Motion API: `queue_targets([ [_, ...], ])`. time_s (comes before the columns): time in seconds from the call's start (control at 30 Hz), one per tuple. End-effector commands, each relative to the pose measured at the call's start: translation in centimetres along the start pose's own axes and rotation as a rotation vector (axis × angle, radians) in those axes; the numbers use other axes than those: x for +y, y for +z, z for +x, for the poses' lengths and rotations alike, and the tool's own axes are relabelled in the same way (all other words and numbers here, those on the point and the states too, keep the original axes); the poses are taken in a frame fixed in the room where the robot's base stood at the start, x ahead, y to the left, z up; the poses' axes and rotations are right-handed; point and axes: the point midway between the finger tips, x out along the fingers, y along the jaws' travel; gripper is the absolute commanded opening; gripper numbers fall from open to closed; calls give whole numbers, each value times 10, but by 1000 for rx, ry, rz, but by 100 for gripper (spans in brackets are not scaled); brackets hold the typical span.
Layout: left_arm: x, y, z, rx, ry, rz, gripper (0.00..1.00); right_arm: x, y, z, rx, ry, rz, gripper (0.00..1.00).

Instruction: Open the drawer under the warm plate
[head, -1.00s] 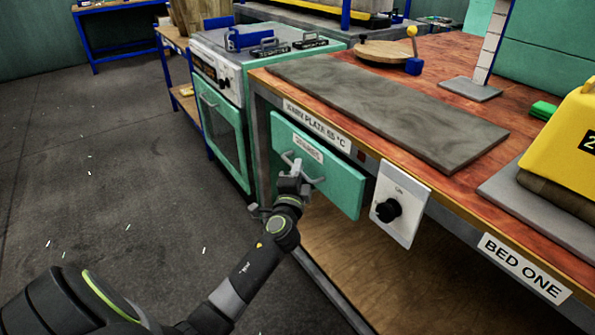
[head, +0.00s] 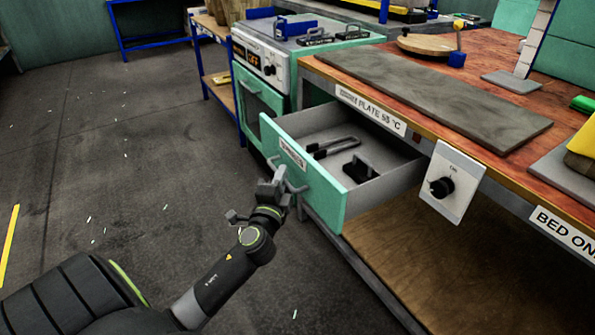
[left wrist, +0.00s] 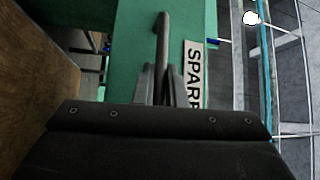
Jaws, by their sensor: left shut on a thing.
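The green-fronted drawer (head: 328,196) under the warm plate (head: 440,88) stands pulled well out from the bench. Dark handled items (head: 333,147) lie inside it. My left gripper (head: 276,183) is shut on the drawer handle (head: 297,188) at the drawer's front face. In the left wrist view the grey handle (left wrist: 162,40) runs down between the fingers (left wrist: 157,85), next to a partly hidden white label (left wrist: 194,75). My right gripper is in neither view.
A white panel with a black knob (head: 442,187) is right of the drawer. A green oven-like unit (head: 262,105) stands close on the left. The lower wooden shelf (head: 440,270) looks bare. The floor (head: 120,150) at left is mostly open.

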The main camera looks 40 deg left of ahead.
Motion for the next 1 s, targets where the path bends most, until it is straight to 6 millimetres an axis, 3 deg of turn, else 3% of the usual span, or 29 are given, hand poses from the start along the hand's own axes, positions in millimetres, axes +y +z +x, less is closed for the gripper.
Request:
queue_targets([
  [0.2,-3,16,-15,-2,2,2,0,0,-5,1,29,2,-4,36],
  [0.67,-4,19,-18,-3,1,1,0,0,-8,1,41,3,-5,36],
  [0.7,-4,19,-18,-3,1,1,12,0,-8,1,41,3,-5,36],
  [0.87,-5,19,-18,-2,1,0,33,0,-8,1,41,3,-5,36],
  [1.0,-5,18,-18,-1,0,0,33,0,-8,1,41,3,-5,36],
])
